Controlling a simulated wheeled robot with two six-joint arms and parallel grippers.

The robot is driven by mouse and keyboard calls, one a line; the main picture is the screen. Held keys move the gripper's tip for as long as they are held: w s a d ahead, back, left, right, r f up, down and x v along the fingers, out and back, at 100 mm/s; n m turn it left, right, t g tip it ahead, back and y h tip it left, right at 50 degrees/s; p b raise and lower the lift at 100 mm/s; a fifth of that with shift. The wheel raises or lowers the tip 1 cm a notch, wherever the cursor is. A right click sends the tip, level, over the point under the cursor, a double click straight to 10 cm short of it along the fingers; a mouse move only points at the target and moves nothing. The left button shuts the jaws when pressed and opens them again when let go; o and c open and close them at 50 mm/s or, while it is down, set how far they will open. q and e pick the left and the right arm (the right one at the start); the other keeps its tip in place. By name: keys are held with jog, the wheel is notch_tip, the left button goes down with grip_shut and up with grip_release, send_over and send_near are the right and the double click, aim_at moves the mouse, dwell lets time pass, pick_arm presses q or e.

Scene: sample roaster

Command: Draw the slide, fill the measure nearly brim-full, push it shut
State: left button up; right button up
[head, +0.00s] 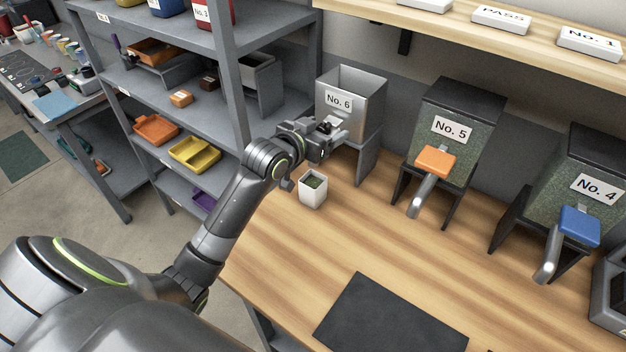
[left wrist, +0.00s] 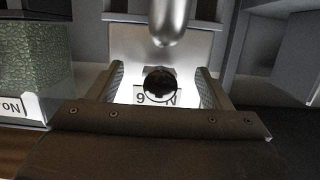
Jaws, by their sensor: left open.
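The No. 6 hopper (head: 352,88) is a grey metal box on a stand at the back of the bench. My left gripper (head: 332,132) is open at its front, below the label. In the left wrist view a dark round knob (left wrist: 160,82), seemingly the slide's, lies between the open fingers (left wrist: 160,76); contact cannot be told. A metal spout (left wrist: 170,18) shows beyond it. The white measure (head: 312,190) stands upright on the bench below my gripper, with dark green contents; its fill level is hard to tell. My right gripper is out of view.
The No. 5 hopper (head: 452,122), with an orange paddle (head: 436,161), and the No. 4 hopper (head: 580,165), with a blue paddle (head: 579,226), stand to the right. A dark mat (head: 385,315) lies at the front. Grey shelves (head: 225,98) stand left. The middle bench is clear.

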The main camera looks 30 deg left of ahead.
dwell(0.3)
pick_arm(q)
jog(key=p+v, duration=0.5)
jog(key=v, duration=0.3)
dwell(0.3)
dwell(0.4)
